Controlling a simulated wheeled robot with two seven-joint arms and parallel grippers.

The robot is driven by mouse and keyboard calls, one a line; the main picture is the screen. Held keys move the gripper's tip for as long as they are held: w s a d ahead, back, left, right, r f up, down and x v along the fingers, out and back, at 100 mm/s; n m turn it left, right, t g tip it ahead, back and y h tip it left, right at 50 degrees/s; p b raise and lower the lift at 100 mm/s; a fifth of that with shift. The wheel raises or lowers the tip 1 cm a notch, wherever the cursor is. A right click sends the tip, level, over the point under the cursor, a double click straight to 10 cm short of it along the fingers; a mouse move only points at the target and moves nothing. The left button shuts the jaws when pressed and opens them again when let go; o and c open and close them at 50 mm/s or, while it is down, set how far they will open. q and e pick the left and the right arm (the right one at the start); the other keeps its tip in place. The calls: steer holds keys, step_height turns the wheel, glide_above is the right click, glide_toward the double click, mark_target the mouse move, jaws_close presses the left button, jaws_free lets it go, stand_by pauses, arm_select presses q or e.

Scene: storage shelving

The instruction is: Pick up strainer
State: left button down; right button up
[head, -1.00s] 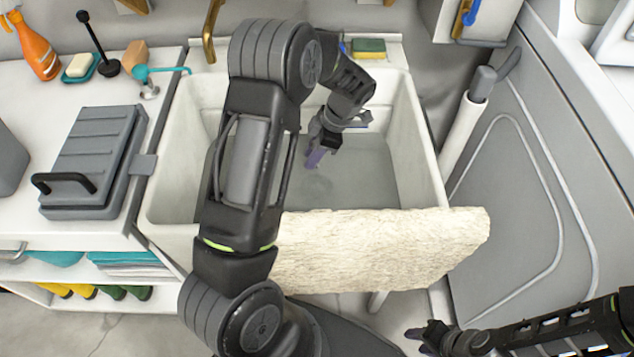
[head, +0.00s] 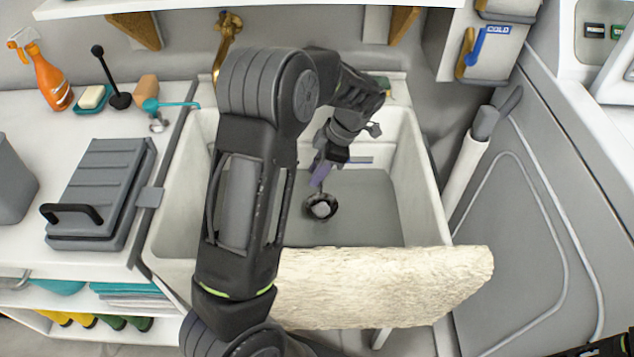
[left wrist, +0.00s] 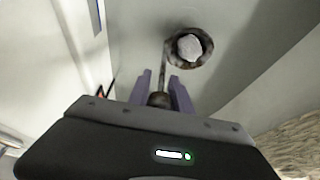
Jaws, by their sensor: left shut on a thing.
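The strainer (head: 320,206) shows as a small dark ring with a pale centre and a thin stem, over the floor of the white sink (head: 160,220). My left gripper (head: 319,180) is inside the sink, just above the ring, shut on the stem. In the left wrist view, the strainer's ring (left wrist: 188,62) sits ahead of the purple fingers (left wrist: 161,77), and its stem runs back to a dark knob between them. I cannot tell how far the ring is from the sink floor.
A rough cream slab (head: 390,287) lies along the sink's front. The left counter holds a grey lidded box (head: 105,185), a teal-handled item (head: 170,104), a soap dish (head: 92,100) and an orange spray bottle (head: 48,75). A brass tap (head: 226,45) stands behind the sink.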

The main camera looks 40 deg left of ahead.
arm_select(q)
steer(key=shift+r, duration=1.4)
